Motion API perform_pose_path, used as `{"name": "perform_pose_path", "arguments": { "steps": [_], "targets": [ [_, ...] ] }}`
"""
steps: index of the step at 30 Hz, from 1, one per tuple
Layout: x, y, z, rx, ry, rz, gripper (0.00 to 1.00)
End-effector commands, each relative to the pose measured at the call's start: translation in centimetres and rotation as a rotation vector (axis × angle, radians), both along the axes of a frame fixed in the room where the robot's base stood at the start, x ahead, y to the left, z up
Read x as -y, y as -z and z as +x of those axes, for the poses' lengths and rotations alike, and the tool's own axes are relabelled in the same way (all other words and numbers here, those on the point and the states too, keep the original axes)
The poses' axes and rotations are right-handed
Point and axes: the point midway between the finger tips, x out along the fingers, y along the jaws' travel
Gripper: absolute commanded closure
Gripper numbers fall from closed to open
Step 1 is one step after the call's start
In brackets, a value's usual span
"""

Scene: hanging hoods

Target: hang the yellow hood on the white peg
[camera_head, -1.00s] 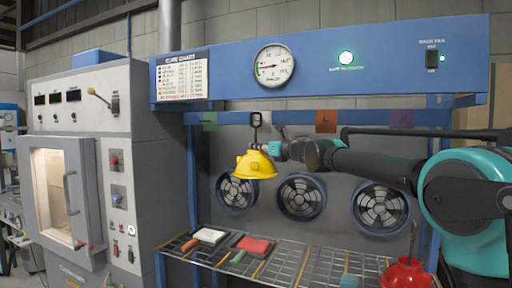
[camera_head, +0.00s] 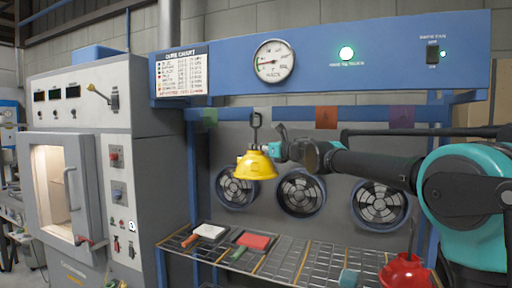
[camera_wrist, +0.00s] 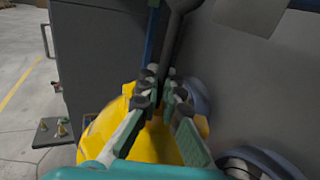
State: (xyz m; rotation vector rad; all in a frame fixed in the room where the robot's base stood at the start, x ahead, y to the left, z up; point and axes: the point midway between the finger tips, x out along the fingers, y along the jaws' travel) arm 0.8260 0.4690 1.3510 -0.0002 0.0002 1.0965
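The yellow hood (camera_head: 255,165) hangs upright below the blue beam in the head view, with a dark stem and a loop (camera_head: 256,119) at its top. The loop is in front of the pale tag of the white peg; whether it is around the peg cannot be seen. My gripper (camera_head: 268,150) is at the right of the hood's stem. In the wrist view my gripper's fingertips (camera_wrist: 162,94) are on either side of the dark stem, above the yellow hood (camera_wrist: 150,140). Whether they press on the stem is not clear.
Green (camera_head: 210,118), red (camera_head: 326,118) and purple (camera_head: 401,118) tags are along the rail. Fans (camera_head: 301,192) are in the panel behind. A wire shelf (camera_head: 300,262) below holds flat items, and a red hood (camera_head: 406,272) is at its right. A grey oven cabinet (camera_head: 85,150) stands left.

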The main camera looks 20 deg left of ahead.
Motion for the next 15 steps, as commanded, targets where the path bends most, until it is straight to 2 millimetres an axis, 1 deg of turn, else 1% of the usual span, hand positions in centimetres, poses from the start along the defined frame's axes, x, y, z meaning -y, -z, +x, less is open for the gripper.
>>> {"name": "perform_pose_path", "arguments": {
  "steps": [7,8,9,13,15],
  "targets": [
    [0.0,0.06,0.0,0.0,0.0,0.0,1.0],
    [0.0,0.06,0.0,0.0,0.0,0.0,0.93],
    [0.0,0.06,0.0,0.0,0.0,0.0,0.88],
    [0.0,0.07,0.0,0.0,0.0,0.0,0.71],
    [0.0,0.07,0.0,0.0,0.0,0.0,0.71]
  ]
}}
